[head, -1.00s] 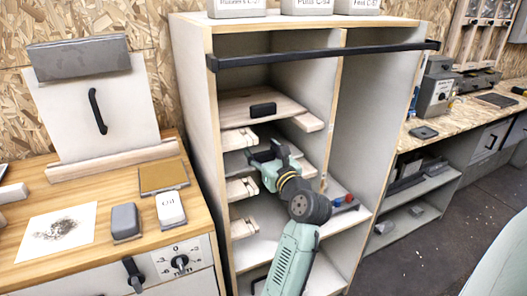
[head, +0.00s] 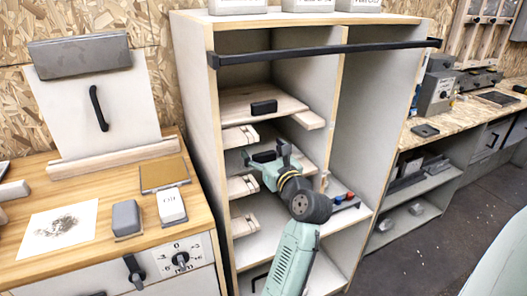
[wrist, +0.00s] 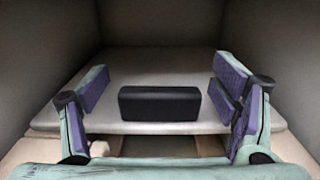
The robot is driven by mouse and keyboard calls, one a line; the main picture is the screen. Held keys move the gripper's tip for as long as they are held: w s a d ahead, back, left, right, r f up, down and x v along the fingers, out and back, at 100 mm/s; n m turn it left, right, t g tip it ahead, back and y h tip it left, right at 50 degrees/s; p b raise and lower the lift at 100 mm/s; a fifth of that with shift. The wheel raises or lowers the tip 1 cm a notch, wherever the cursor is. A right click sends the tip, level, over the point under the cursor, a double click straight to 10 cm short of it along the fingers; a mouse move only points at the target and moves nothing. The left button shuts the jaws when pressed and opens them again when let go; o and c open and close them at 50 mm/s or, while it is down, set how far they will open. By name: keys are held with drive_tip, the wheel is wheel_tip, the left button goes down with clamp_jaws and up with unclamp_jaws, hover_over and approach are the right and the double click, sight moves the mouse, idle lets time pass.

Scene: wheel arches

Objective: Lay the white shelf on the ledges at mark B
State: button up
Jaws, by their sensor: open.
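The white shelf (wrist: 160,62) lies flat inside the left bay of the cabinet, with a black block handle (wrist: 158,103) on its front. It rests on or just above wooden ledges (wrist: 48,150) at both sides; contact is not clear. In the head view the shelf (head: 236,162) is partly hidden by my gripper (head: 268,158). My gripper is open, its purple-padded fingers to the left and right of the handle, with gaps on both sides. Light wooden ledges (head: 242,187) line the bay's left wall; I cannot read their marks.
A wooden shelf (head: 235,104) with a black handle sits above my gripper. A black bar (head: 330,52) crosses the cabinet's top front. A divider and the cabinet's left side wall (head: 197,110) bound the bay. A white panel (head: 72,135) leans on the left bench.

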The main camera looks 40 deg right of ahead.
drive_tip(key=shift+s+f, duration=0.1)
drive_tip(key=v, duration=1.1)
drive_tip(key=shift+s, duration=0.4)
